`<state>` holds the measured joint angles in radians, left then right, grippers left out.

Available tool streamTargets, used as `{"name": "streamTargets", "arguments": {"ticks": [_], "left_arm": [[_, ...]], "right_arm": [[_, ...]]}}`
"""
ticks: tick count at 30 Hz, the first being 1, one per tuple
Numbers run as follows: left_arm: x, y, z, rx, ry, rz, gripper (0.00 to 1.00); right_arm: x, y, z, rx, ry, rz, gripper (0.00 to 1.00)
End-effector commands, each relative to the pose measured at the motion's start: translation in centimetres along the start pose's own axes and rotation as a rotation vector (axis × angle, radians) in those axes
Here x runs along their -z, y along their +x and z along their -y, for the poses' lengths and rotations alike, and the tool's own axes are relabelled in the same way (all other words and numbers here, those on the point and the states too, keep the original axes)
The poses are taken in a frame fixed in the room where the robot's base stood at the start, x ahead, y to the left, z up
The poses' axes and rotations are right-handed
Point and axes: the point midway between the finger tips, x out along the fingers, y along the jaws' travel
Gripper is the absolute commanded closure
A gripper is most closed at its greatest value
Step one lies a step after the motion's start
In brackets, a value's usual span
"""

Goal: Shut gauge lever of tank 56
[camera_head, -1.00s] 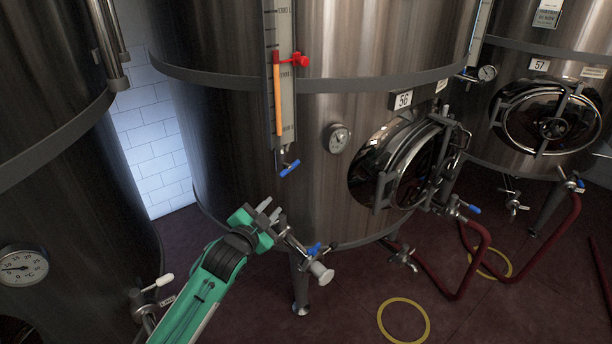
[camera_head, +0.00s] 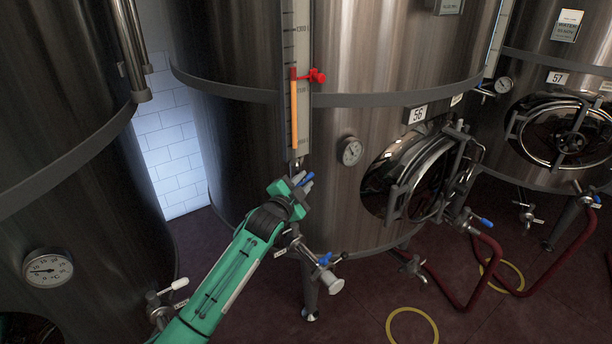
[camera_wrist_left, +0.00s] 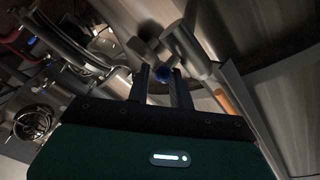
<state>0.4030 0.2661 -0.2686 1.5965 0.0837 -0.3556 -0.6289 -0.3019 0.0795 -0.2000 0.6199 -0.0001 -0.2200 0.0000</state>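Tank 56 (camera_head: 350,220) is the large steel tank in the middle of the head view, with a "56" plate (camera_head: 418,114). Its gauge (camera_head: 296,100) is a vertical scale with an orange column and a red marker. The blue gauge lever (camera_head: 308,178) is at the gauge's foot, partly hidden by my left gripper (camera_head: 302,180). My right gripper is not in view.
A dial (camera_head: 350,151) and a round hatch (camera_head: 415,175) are right of the gauge. A valve with a blue handle (camera_head: 324,259) is below my left gripper. Another tank (camera_head: 70,180) stands close at left, tank 57 (camera_head: 540,80) at right. Red hoses (camera_head: 490,262) lie on the floor.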

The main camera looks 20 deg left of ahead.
Motion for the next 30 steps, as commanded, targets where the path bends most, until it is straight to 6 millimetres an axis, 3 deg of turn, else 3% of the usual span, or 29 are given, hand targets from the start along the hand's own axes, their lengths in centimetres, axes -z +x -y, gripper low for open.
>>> {"name": "streamTargets", "arguments": {"ticks": [6,17,20,21,26,30], "left_arm": [[0.0,1.7,0.1,0.000,0.000,0.001,0.78],[-0.1,2.0,0.0,0.000,0.000,0.001,0.78],[-0.1,2.0,0.0,0.000,0.000,0.001,0.97],[-0.1,2.0,0.0,0.000,0.000,0.001,1.00],[0.0,2.0,0.1,-0.003,0.003,0.003,1.00],[0.3,2.1,0.4,-0.034,0.024,0.026,1.00]], "right_arm": [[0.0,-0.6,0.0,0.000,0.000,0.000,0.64],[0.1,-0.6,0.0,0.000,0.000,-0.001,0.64],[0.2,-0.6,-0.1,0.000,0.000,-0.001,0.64],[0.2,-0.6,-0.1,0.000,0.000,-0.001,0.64],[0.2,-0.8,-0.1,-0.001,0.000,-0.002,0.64],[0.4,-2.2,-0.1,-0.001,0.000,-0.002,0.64]]}}
